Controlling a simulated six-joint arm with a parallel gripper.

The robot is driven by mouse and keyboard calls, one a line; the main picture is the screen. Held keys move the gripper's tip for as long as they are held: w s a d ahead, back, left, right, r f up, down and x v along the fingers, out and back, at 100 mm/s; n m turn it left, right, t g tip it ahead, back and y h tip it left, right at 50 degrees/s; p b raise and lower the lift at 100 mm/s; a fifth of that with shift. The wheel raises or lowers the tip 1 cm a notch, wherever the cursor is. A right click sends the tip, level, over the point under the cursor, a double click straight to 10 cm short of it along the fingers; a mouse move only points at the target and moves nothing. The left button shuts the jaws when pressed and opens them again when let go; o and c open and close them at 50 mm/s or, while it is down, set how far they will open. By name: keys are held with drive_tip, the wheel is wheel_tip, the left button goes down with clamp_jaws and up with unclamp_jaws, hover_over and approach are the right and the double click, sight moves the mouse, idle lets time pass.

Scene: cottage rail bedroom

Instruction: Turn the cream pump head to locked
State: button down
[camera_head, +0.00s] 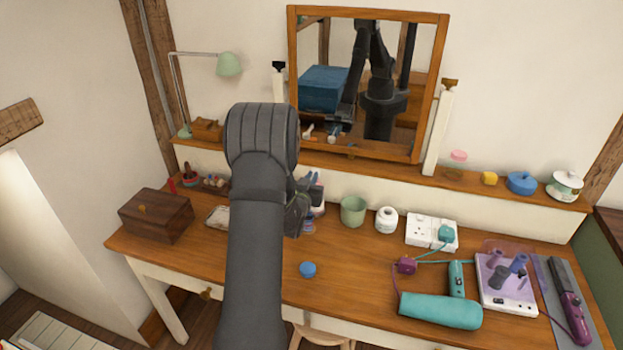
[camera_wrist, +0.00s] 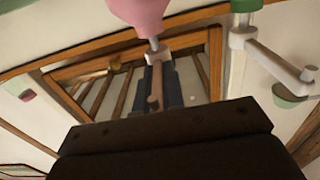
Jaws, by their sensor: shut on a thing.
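In the wrist view, which looks upside down, a pink bottle (camera_wrist: 138,12) shows at the top edge with a thin grey stem. The pump head (camera_wrist: 156,92), a pale narrow piece, is at the end of that stem. My gripper (camera_wrist: 157,84) is shut on the pump head, one dark finger on each side. Whether the head is turned to locked cannot be told.
A mirror (camera_head: 445,58) stands behind my arm on the shelf. A green cup (camera_head: 353,211), white jar (camera_head: 387,220) and blue lid (camera_head: 308,269) are right of my arm. A wooden box (camera_head: 156,216) is left. A teal hairdryer (camera_head: 440,311) lies at front right.

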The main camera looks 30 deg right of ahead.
drive_tip(key=shift+d+r, duration=0.15)
drive_tip(key=shift+s+d+n+t+y, duration=0.1)
drive_tip(key=shift+d+n+t+y, duration=0.55)
drive_tip(key=shift+n+y, duration=2.4)
drive_tip(key=shift+s+d+n+t+y, duration=0.1)
drive_tip(key=shift+d+n+t+y, duration=0.25)
drive_tip(key=shift+d+n+y, duration=2.45)
drive_tip(key=shift+a+n+t+y, duration=0.5)
drive_tip(key=shift+a+n+y, duration=0.8)
drive_tip(key=shift+y, duration=3.65)
drive_tip(key=shift+d+n, duration=0.25)
drive_tip(key=shift+n, duration=0.2)
drive_tip(key=shift+w, duration=0.1)
drive_tip(key=c, duration=1.5)
unclamp_jaws()
drive_tip(key=shift+d, duration=0.1)
